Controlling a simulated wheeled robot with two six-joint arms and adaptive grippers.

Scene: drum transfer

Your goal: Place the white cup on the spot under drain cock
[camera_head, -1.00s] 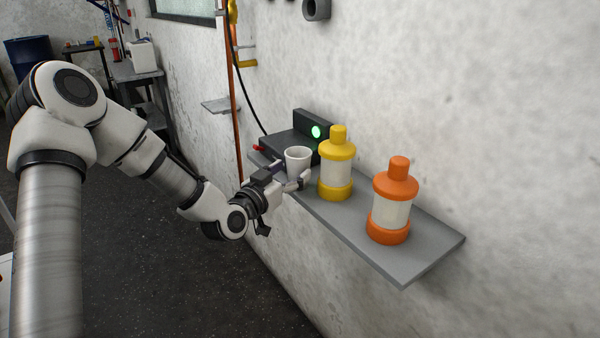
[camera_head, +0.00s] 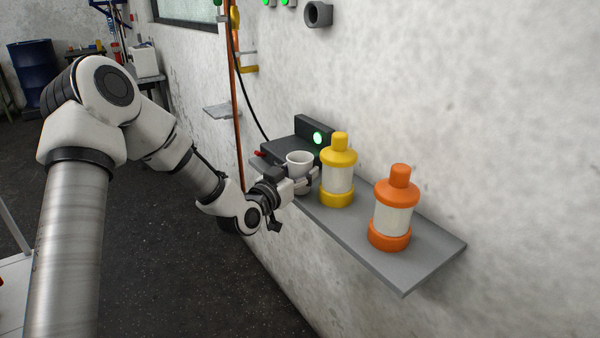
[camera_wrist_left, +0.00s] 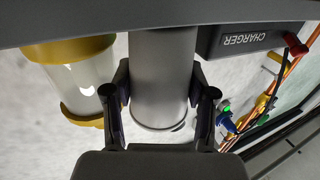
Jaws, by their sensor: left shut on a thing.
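The white cup (camera_head: 299,159) is upright at the left part of the grey wall shelf (camera_head: 405,268), just left of a yellow bottle. My left gripper (camera_head: 303,181) is shut on the cup, with one finger on each side. In the left wrist view, which is upside down, the cup (camera_wrist_left: 162,85) shows between the two fingers of my left gripper (camera_wrist_left: 160,98). I cannot tell whether the cup's base touches the shelf. I cannot make out a drain cock or a spot under it for certain. My right gripper is out of view.
The yellow bottle (camera_head: 338,178) stands close to the cup, and an orange-capped bottle (camera_head: 392,218) stands farther right. A black charger (camera_head: 292,148) with a green light is behind. A small empty wall shelf (camera_head: 221,110) is farther left, near an orange vertical pipe (camera_head: 237,150).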

